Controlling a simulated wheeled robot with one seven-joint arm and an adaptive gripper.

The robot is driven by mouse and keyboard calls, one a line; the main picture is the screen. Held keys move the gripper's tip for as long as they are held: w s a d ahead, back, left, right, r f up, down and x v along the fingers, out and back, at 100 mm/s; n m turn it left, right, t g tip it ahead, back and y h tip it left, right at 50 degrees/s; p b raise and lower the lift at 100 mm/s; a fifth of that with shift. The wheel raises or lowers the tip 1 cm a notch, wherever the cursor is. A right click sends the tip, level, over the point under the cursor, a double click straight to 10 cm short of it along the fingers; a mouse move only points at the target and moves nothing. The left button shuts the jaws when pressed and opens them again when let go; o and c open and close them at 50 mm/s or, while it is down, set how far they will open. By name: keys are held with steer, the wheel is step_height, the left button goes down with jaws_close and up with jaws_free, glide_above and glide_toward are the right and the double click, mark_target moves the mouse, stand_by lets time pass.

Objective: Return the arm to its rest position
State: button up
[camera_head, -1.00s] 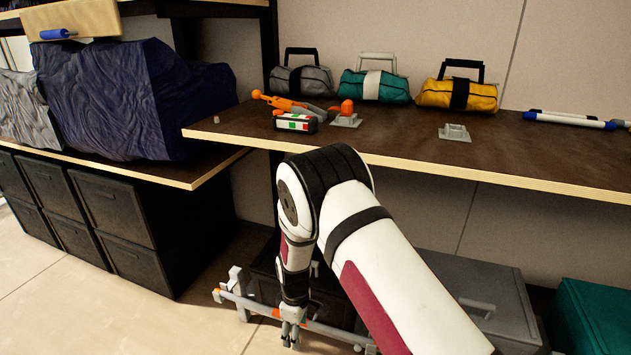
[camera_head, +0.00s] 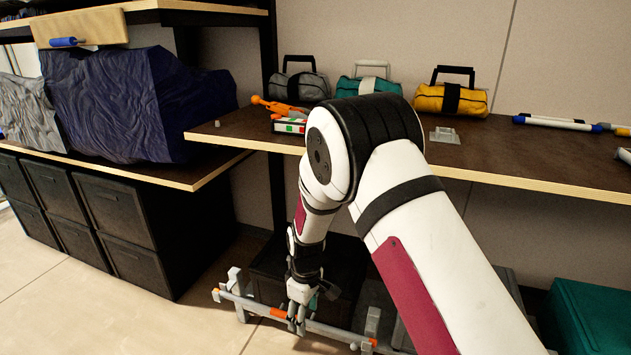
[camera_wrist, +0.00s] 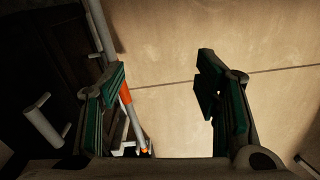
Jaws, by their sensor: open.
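My gripper (camera_head: 298,318) hangs low, pointing down below the table front, beside a grey spar (camera_head: 262,309) with orange bands that lies across grey brackets near the floor. In the wrist view my gripper (camera_wrist: 165,95) has its two green-padded fingers wide apart with nothing between them but floor. The spar (camera_wrist: 105,35) with its orange band (camera_wrist: 125,92) runs by the left finger in that view. The left finger partly covers the spar, so I cannot tell whether they touch. My arm is bent, its elbow in front of the table edge.
The table (camera_head: 560,165) holds bags, including a yellow one (camera_head: 451,99), an orange tool (camera_head: 277,105) and a white-and-blue tube (camera_head: 556,123). Black drawers (camera_head: 125,215) stand at left under a dark blue cloth (camera_head: 105,105). A teal box (camera_head: 590,315) is at lower right. Floor is open at lower left.

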steer(key=s+d+r+m, duration=0.2)
steer(key=s+d+r, duration=0.25)
steer(key=r, duration=0.45)
steer(key=s+d+r+m, duration=0.2)
steer(key=s+d+r, duration=0.25)
steer(key=r, duration=0.55)
steer(key=s+d+r+m, duration=0.2)
steer(key=s+d+r, duration=0.25)
steer(key=r, duration=0.45)
steer(key=s+d+r+m, duration=0.2)
steer(key=s+d, duration=0.1)
steer(key=s, duration=0.6)
steer(key=s+d+r+m, duration=0.2)
steer(key=s+m, duration=0.1)
steer(key=s, duration=0.5)
steer(key=s+d+r+m, duration=0.2)
steer(key=s+d, duration=0.1)
steer(key=s, duration=0.6)
step_height(320, 180, up, 34)
steer(key=t+p, duration=0.4)
steer(key=p, duration=2.8)
steer(key=shift+w+d+n+p, duration=0.15)
steer(key=shift+d+n+p, duration=0.05)
steer(key=shift+n+p, duration=0.2)
